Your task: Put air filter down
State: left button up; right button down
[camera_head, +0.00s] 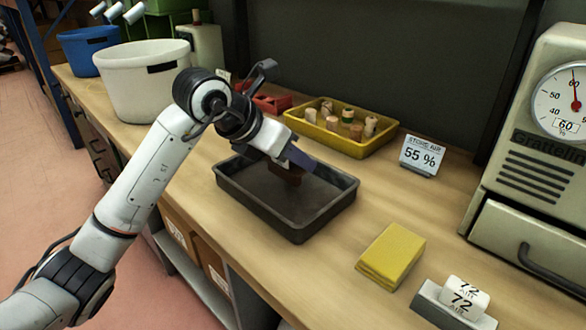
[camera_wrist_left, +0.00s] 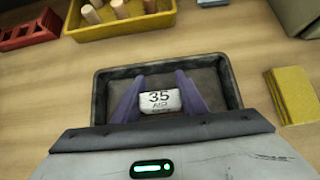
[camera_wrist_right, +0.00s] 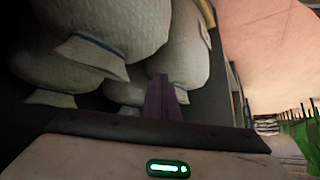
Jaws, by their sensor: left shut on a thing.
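My left gripper (camera_head: 297,160) reaches down over the black tray (camera_head: 229,190). In the left wrist view its two purple fingers (camera_wrist_left: 158,95) are shut on a small white piece marked "35 AIR" (camera_wrist_left: 159,101), the likely air filter. The tray's floor (camera_wrist_left: 205,85) shows behind it. In the head view the gripper mostly hides the piece, and a dark brown patch shows beneath the fingers; I cannot tell whether the piece touches the tray floor. My right gripper (camera_wrist_right: 163,97) shows only in its wrist view, its fingers together near pale sacks (camera_wrist_right: 110,38).
A yellow tray (camera_head: 352,150) of cork stoppers stands behind the black tray. A yellow pad (camera_head: 391,256) and a holder with a "72 AIR" block (camera_head: 464,298) lie at right. A "55 %" sign (camera_head: 421,155) and a dial machine (camera_head: 535,150) stand farther back. A white bucket (camera_head: 145,85) stands left.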

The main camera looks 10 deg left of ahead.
aim_at(293, 168)
pick_arm(q)
jog(key=shift+f, duration=1.3)
jog(key=shift+f, duration=0.2)
jog(key=o, duration=1)
jog(key=shift+s+a+r, duration=0.1)
jog(key=shift+a+r, duration=0.05)
jog(key=shift+r, duration=0.25)
jog(key=v, duration=1.1)
jog(key=shift+s+a+r, duration=0.1)
jog(key=shift+s+r, duration=0.05)
jog(key=shift+s, duration=0.1)
